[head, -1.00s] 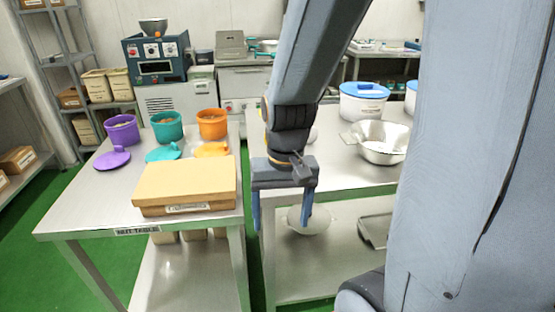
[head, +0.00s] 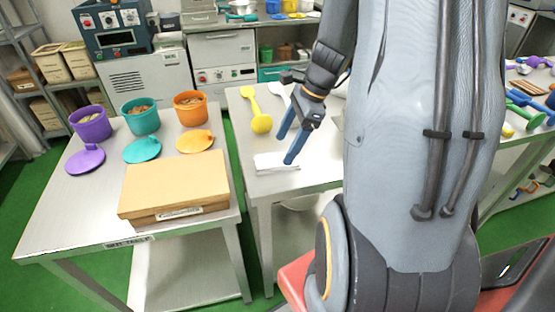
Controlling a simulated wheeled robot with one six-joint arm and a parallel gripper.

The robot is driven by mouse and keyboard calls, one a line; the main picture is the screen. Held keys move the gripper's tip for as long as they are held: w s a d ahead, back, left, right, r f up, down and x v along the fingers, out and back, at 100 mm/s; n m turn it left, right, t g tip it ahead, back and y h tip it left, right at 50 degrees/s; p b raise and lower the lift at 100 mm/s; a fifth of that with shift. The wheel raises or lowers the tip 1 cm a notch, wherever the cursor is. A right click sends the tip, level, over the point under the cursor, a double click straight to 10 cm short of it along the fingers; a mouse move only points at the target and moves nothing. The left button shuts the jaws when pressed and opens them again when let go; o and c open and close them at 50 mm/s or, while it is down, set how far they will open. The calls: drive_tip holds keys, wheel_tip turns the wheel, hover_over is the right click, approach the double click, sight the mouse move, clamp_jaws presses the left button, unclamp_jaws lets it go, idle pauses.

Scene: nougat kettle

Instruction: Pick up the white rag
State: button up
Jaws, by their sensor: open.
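The white rag (head: 268,164) lies flat on the metal table at the centre, close to its front edge and left corner. My gripper (head: 285,151) is open, with two blue fingers pointing down and to the left at the rag. One fingertip overlaps the rag's right part in the picture, and the other is just behind it. I cannot tell whether the fingers touch the rag. Nothing shows between the fingers.
A yellow scoop (head: 259,119) lies behind the rag, with a white utensil (head: 279,92) beside it. A gap separates the two tables.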

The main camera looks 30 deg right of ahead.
sight(279, 159)
drive_tip(key=shift+p+x, duration=0.35)
drive_tip(key=shift+x, duration=2)
drive_tip(key=shift+c, duration=0.3)
drive_tip(key=c, duration=1.1)
